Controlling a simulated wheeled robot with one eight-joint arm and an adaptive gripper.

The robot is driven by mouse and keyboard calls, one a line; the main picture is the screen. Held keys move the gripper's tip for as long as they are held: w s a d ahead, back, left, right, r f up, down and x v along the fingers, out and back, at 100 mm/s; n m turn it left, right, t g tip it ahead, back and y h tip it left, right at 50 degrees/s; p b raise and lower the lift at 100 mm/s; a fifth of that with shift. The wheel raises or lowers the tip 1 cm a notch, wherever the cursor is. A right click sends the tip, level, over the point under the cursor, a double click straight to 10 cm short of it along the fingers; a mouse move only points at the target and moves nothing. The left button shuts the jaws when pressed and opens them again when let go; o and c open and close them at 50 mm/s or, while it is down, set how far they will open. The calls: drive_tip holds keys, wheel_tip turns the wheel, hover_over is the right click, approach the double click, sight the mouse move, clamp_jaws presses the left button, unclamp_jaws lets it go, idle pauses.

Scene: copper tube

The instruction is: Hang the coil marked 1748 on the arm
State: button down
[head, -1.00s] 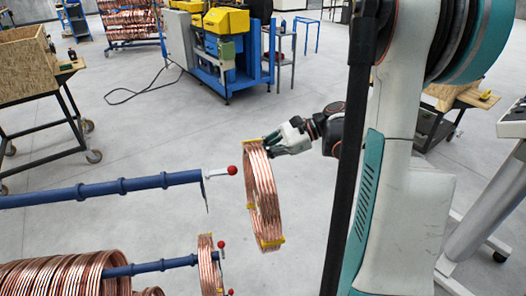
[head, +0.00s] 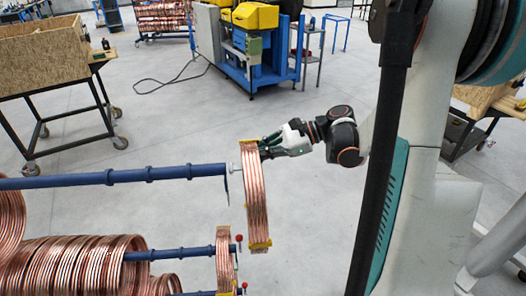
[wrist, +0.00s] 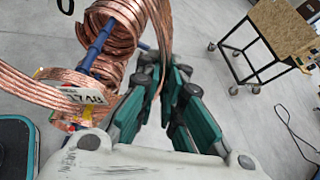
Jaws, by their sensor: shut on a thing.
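A flat copper coil (head: 256,195) with yellow bands hangs upright from my gripper (head: 270,147), which is shut on its top edge. In the wrist view, copper strands (wrist: 163,62) run between the fingers. A white tag (wrist: 86,97) there reads 1748; I cannot tell for sure which coil bears it. I cannot tell whether the tip is inside the ring.
A lower blue arm (head: 185,253) carries many copper coils (head: 75,265), with a banded coil (head: 225,262) near its red-tipped end. A wooden-box trolley (head: 45,60) and a blue-yellow machine (head: 250,50) stand behind. Floor right of the coil is clear.

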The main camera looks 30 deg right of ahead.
drive_tip(key=a+r+b+x, duration=0.1)
drive_tip(key=r+x, duration=0.1)
drive_tip(key=x, duration=0.8)
drive_tip(key=shift+a+b, duration=0.15)
drive_tip(key=shift+b, duration=0.15)
idle(0.6)
drive_tip(key=shift+s, duration=0.1)
idle(0.4)
